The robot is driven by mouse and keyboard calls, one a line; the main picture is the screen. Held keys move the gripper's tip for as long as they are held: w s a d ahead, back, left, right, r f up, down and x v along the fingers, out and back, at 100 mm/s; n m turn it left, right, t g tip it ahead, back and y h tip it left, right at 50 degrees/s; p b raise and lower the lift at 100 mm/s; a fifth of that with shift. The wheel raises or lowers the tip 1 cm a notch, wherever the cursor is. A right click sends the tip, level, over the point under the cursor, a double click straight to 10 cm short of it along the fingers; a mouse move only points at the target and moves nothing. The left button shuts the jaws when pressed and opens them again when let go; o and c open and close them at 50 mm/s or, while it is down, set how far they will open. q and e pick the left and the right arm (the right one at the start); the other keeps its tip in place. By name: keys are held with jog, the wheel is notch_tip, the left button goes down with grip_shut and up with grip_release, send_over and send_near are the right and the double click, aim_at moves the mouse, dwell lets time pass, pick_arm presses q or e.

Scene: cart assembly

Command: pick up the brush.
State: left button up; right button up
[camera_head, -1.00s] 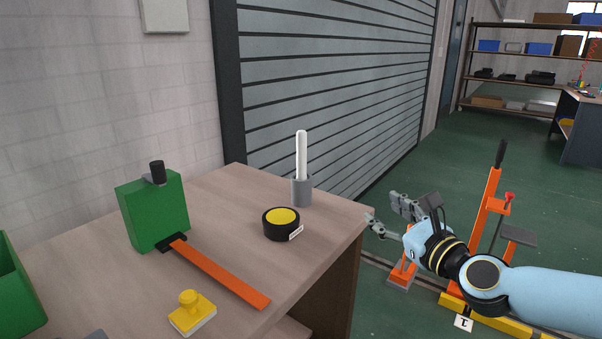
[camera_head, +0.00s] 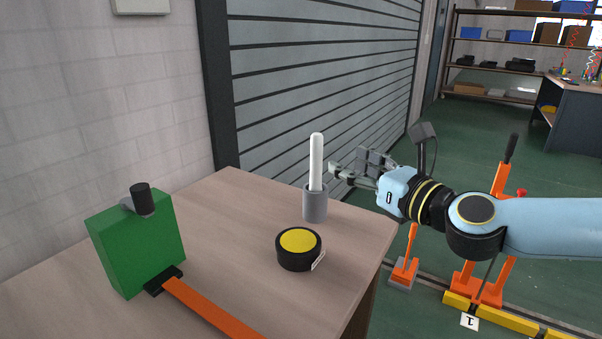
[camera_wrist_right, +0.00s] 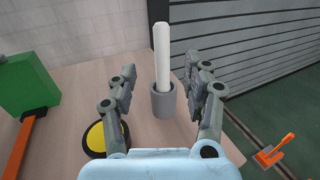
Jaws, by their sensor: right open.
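The brush shows as a white rounded stick (camera_head: 316,160) standing upright in a grey cylindrical holder (camera_head: 315,205) near the table's far right corner. In the right wrist view the white stick (camera_wrist_right: 162,55) and the grey holder (camera_wrist_right: 163,100) appear between the two fingers. My right gripper (camera_head: 345,168) is open and empty, just right of the white stick and at about its height in the head view. The lower end of the stick is hidden inside the holder. My left gripper is not in view.
A black round tin with a yellow top (camera_head: 298,247) stands in front of the holder. A green block (camera_head: 137,240) with an orange strip (camera_head: 210,308) is at left on the wooden table (camera_head: 225,215). A grey shutter (camera_head: 310,80) rises behind.

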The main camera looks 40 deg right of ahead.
aim_at(320, 146)
jog(key=w, duration=0.5)
jog(key=shift+w+d+r, duration=0.15)
jog(key=shift+w+d, duration=0.1)
jog(key=shift+d, duration=0.1)
jog(key=w, duration=0.5)
jog(key=shift+w+d+p, duration=0.15)
jog(key=shift+d+p, duration=0.25)
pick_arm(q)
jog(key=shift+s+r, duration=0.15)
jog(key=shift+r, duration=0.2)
pick_arm(e)
jog(key=c, duration=0.4)
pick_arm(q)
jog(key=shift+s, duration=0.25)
pick_arm(e)
grip_shut()
